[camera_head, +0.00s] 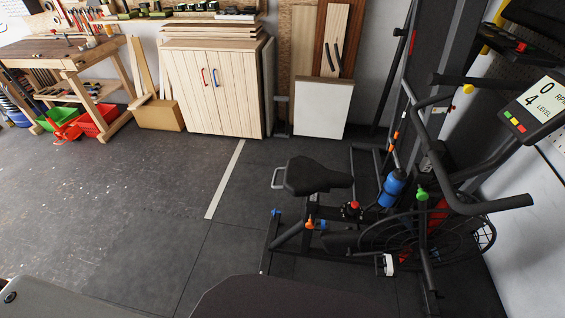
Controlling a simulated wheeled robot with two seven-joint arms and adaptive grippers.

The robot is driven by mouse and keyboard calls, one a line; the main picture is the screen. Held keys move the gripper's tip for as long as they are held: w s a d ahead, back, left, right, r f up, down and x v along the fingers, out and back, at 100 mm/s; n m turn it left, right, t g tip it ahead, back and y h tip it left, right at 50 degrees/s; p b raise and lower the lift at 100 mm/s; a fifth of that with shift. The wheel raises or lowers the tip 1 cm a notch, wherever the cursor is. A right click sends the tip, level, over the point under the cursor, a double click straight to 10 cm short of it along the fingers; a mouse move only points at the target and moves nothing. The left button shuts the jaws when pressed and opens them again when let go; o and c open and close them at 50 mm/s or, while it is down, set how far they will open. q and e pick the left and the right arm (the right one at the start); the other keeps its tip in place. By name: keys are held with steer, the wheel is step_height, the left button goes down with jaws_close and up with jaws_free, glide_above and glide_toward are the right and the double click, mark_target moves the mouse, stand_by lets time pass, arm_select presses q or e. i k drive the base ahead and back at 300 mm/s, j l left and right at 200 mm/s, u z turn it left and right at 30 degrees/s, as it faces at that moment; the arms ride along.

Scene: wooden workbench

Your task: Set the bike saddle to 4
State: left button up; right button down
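The exercise bike stands on the right, and its black saddle (318,175) points to the right. A light grey loop handle (277,178) sticks out at the saddle's rear. An orange knob (309,224) and a red knob (353,206) show on the frame below the saddle. Any height marks on the seat post are too small or hidden to read. The bike's display (538,106) reads 0 RPM and 4 LEVEL. Neither of my grippers is in view.
A blue bottle (393,188) and a green knob (421,193) are on the bike ahead of the saddle. Black handlebars (490,204) reach out at right. A wooden cabinet (212,90) and workbench (60,56) stand at the back. The dark floor (120,210) left of the bike is clear.

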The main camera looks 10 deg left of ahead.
mark_target(304, 175)
steer(key=i+j+z, duration=0.2)
steer(key=j, duration=0.5)
steer(key=j+z, duration=0.25)
steer(key=j, duration=0.45)
